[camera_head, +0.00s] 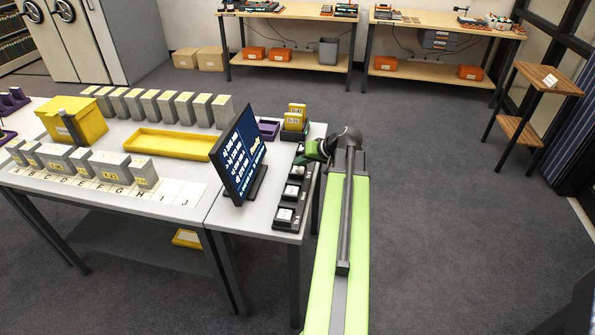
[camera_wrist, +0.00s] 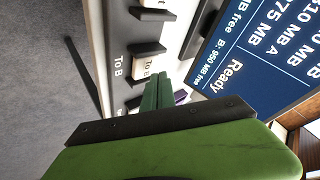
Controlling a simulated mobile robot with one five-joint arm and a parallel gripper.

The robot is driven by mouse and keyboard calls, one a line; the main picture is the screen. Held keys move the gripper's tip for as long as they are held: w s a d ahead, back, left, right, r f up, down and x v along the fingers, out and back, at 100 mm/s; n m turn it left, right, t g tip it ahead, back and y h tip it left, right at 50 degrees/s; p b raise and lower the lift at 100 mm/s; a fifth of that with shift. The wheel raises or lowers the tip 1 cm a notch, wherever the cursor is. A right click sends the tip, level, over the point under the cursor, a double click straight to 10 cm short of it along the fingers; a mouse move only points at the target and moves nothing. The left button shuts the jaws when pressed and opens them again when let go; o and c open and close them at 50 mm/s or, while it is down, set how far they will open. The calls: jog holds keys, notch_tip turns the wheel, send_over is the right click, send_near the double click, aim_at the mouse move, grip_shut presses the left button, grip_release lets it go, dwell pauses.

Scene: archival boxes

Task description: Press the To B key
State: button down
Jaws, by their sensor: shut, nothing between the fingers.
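The To B key (camera_wrist: 146,65) is a white-topped key on a dark base, its label reading sideways in the wrist view. My gripper (camera_wrist: 160,80) is green and shut with nothing in it. Its fingertips appear just beside the key and partly overlap its edge; I cannot tell whether they touch it. In the head view my gripper (camera_head: 309,155) is over the far end of the key row, hiding part of it. The key labels are too small to read there.
The monitor (camera_head: 240,155) stands close left of the keys; its screen (camera_wrist: 260,45) reads Ready. Nearer keys (camera_head: 285,214) line the table's right edge. A yellow card holder (camera_head: 295,115) stands behind my gripper. Yellow tray (camera_head: 175,143) and grey boxes are further left.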

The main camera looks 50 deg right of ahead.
aim_at(300, 170)
jog(key=shift+f, duration=0.15)
jog(key=shift+w+f+b, duration=0.1)
jog(key=shift+f+b, duration=0.15)
jog(key=shift+b, duration=0.15)
jog(key=shift+f+b, duration=0.5)
jog(key=shift+b, duration=0.05)
dwell(0.4)
jog(key=shift+r, duration=0.15)
jog(key=shift+r+p, duration=0.75)
jog(key=shift+p, duration=0.2)
jog(key=shift+r, duration=0.1)
notch_tip(300, 170, up, 5)
jog(key=p, duration=0.5)
dwell(0.4)
